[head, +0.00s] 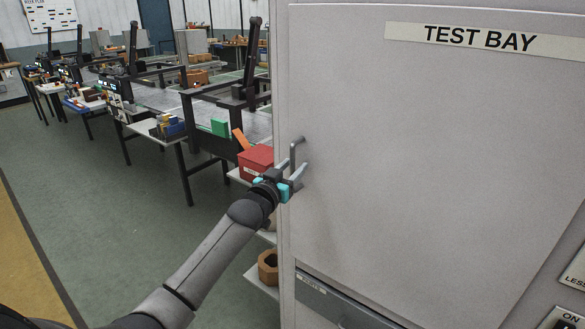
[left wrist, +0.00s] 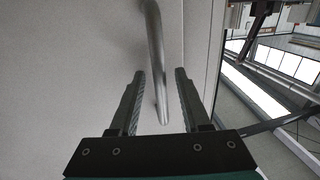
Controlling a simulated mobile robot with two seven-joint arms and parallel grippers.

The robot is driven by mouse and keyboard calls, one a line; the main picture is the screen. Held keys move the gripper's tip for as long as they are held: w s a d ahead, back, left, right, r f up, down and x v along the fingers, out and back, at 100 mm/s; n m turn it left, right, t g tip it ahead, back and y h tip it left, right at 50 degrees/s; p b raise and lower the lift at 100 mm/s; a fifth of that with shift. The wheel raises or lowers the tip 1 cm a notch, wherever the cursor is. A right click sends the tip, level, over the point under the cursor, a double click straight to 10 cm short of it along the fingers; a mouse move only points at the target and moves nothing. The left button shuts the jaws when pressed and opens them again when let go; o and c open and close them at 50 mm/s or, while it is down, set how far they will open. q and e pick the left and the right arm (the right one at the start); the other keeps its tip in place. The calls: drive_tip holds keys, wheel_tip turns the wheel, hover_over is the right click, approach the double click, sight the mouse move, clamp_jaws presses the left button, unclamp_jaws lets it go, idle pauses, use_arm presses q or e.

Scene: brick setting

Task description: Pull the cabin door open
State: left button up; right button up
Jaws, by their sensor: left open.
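The cabin door (head: 420,150) is a large light-grey panel with a "TEST BAY" label (head: 485,38) near its top, and it looks closed. Its metal bar handle (head: 293,153) is on the door's left side. My left gripper (head: 299,178) is open at the lower part of the handle. In the left wrist view, the handle (left wrist: 156,60) runs down between the two open fingers of the gripper (left wrist: 160,75), with a gap on each side. My right gripper is not in view.
A red box (head: 256,160) sits on a shelf just left of the cabin, and a brown hexagonal block (head: 268,267) is lower down. A drawer (head: 340,303) is below the door. Worktables with frames line the back left. Green floor (head: 110,200) is clear at left.

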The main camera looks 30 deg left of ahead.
use_arm(q)
clamp_jaws()
idle(0.3)
idle(1.1)
